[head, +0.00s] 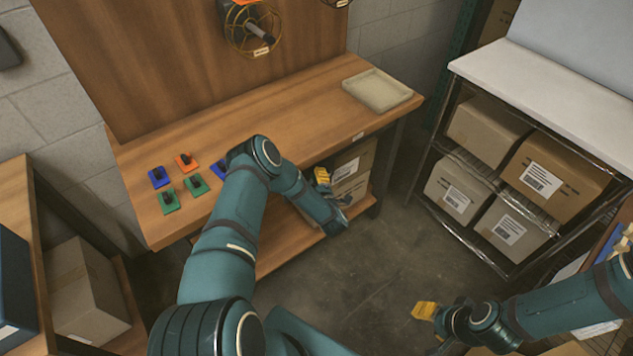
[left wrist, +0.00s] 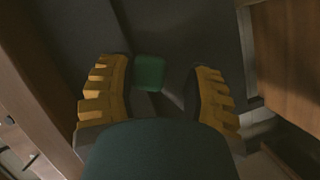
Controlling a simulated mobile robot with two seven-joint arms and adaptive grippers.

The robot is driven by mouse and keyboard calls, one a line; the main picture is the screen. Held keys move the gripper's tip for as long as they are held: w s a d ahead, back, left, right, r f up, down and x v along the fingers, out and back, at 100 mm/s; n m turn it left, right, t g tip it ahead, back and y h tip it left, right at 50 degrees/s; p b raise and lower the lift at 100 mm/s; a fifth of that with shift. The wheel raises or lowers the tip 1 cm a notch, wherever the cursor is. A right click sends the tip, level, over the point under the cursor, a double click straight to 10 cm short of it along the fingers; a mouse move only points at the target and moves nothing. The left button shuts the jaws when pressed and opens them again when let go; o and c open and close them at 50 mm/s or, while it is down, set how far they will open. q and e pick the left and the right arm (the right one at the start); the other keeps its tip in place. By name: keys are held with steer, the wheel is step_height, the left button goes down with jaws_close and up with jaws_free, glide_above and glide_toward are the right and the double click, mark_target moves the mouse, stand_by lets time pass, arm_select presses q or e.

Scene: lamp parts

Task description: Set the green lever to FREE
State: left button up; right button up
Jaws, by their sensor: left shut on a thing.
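My left gripper (head: 322,176) is in front of the workbench's front edge, low near the shelf boxes. Its yellow fingers also show in the left wrist view (left wrist: 165,88), with a dark green block, taken as the green lever (left wrist: 149,73), between them near the left finger. The gripper is shut on it, though the contact is hard to see. The lever is hidden in the head view, and no FREE marking can be read. My right gripper (head: 425,311) is over the floor at the lower right; its fingers are too small to read.
The workbench (head: 310,110) holds several small blue, orange and green blocks with black knobs (head: 186,161) and a beige tray (head: 377,90). A rack with boxes (head: 540,170) stands right. Floor between is clear.

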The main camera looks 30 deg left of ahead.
arm_select(q)
steer(key=shift+s+a+n, duration=0.3)
steer(key=shift+s+a, duration=0.05)
steer(key=shift+a, duration=0.05)
steer(key=o, duration=1.5)
steer(key=shift+s, duration=0.1)
steer(key=shift+c, duration=0.2)
steer(key=shift+d, duration=0.2)
steer(key=shift+d, duration=0.2)
steer(key=v, duration=1.1)
steer(key=shift+s, duration=0.25)
steer(key=shift+d+r, duration=0.1)
steer(key=shift+d, duration=0.05)
